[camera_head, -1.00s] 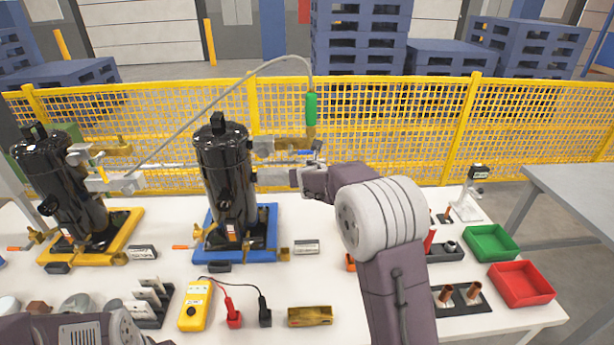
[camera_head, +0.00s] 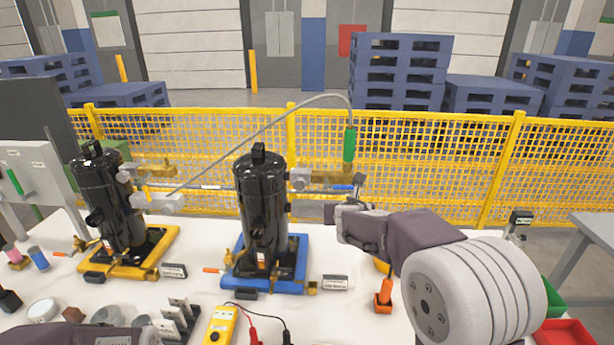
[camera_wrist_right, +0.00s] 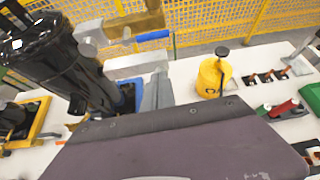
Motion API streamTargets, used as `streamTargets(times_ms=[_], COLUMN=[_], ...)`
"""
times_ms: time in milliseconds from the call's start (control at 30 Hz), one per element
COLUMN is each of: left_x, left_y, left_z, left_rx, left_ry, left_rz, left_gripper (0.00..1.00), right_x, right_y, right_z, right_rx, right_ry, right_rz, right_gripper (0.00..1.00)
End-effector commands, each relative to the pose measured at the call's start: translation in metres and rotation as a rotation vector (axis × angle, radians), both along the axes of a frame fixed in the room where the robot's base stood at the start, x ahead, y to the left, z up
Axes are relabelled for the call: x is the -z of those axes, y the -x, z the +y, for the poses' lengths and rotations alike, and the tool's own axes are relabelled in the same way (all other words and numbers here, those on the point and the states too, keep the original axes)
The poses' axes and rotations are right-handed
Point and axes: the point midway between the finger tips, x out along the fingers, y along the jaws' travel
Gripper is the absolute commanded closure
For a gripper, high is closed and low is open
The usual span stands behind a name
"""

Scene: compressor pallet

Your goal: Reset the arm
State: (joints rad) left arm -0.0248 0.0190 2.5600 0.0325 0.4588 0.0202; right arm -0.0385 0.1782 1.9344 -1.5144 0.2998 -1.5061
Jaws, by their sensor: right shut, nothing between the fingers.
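My right arm comes in from the right in the head view. Its right gripper (camera_head: 343,216) is shut and empty, a little right of the black compressor on the blue base (camera_head: 290,282), below its brass fitting (camera_head: 330,177). In the wrist view, pale grey gripper parts (camera_wrist_right: 150,80) are near this compressor (camera_wrist_right: 70,65), in front of the table. Part of my left arm shows at the lower left of the head view; its gripper is outside the picture.
A second black compressor (camera_head: 105,200) stands on a yellow base (camera_head: 100,266) at left. A grey hose (camera_head: 270,122) arches to a green handle (camera_head: 349,145). A yellow meter (camera_head: 219,328) lies in front. Yellow mesh fence (camera_head: 430,160) stands behind. A yellow canister (camera_wrist_right: 210,78) shows in the wrist view.

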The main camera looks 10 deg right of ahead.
Motion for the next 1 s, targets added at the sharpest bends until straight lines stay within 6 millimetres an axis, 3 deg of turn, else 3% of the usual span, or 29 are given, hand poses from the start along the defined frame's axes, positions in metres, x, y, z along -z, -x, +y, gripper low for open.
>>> streamTargets(times_ms=[33,67,167,267,300,400,500,600,667,1000], left_x=[-0.004,-0.005,-0.008,-0.011,-0.012,-0.012,-0.012,-0.012,-0.012,-0.012], left_y=[0.000,0.000,0.000,0.000,0.000,0.000,0.000,0.000,0.000,0.000], left_z=[0.000,0.000,0.000,0.000,0.000,0.000,0.000,0.000,0.000,0.000], left_rx=[0.000,0.000,0.000,0.000,0.000,0.000,0.000,0.000,0.000,0.000], left_ry=[0.000,0.000,0.000,0.000,0.000,0.000,0.000,0.000,0.000,0.000], left_rz=[0.000,0.000,0.000,0.000,0.000,0.000,0.000,0.000,0.000,0.000], left_gripper=[0.64,0.64,0.64,0.64,0.64,0.64,0.64,0.64,0.64,0.64], right_x=[-0.011,-0.005,0.041,0.100,0.121,0.163,0.186,0.191,0.191,0.191], right_y=[0.002,0.011,0.057,0.127,0.157,0.228,0.276,0.290,0.290,0.290], right_z=[-0.001,-0.002,-0.006,-0.002,0.003,0.024,0.047,0.060,0.062,0.061], right_rx=[0.003,0.015,0.204,0.652,0.874,1.483,2.043,2.367,2.448,2.492], right_ry=[0.000,-0.017,-0.258,-0.697,-0.870,-1.233,-1.446,-1.539,-1.565,-1.581], right_rz=[-0.013,0.005,0.086,0.137,0.140,0.092,-0.040,-0.181,-0.238,-0.283], right_gripper=[1.00,1.00,1.00,1.00,1.00,1.00,1.00,1.00,1.00,1.00])
